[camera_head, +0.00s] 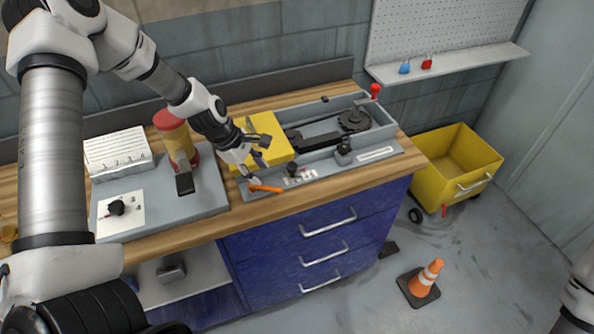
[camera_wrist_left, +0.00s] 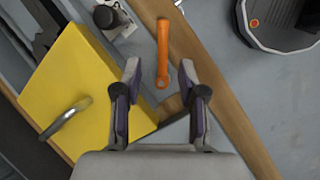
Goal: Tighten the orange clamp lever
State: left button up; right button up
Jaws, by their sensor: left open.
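The orange clamp lever (camera_head: 266,188) is at the front left corner of the grey fixture (camera_head: 385,162) on the workbench. In the left wrist view the lever (camera_wrist_left: 163,45) stretches up the picture, its near rounded end with a hole in line between the fingertips. My left gripper (camera_head: 257,158) is above and just behind the lever in the head view. In the left wrist view the gripper (camera_wrist_left: 159,72) has its fingers apart, one on each side of the lever's near end; I cannot tell whether they touch it. My right gripper is not in view.
A yellow block (camera_head: 279,153) with a metal handle sits close beside the left gripper. A red-topped cylinder (camera_head: 175,135) and a switch panel (camera_head: 121,212) are to the left. A yellow bin (camera_head: 425,165) and a traffic cone (camera_head: 425,280) stand on the floor.

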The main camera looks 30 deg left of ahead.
aim_at(270, 188)
pick_arm(q)
jog(key=b+x, duration=0.6)
jog(key=x, duration=0.1)
jog(key=shift+d+f, duration=0.2)
jog(key=shift+f, duration=0.05)
jog(key=shift+a, duration=0.2)
jog(key=shift+s+a+r, duration=0.2)
jog(key=shift+s+a, duration=0.05)
jog(key=shift+s, duration=0.1)
jog(key=shift+w+d, duration=0.15)
jog(key=shift+d, duration=0.05)
grip_shut()
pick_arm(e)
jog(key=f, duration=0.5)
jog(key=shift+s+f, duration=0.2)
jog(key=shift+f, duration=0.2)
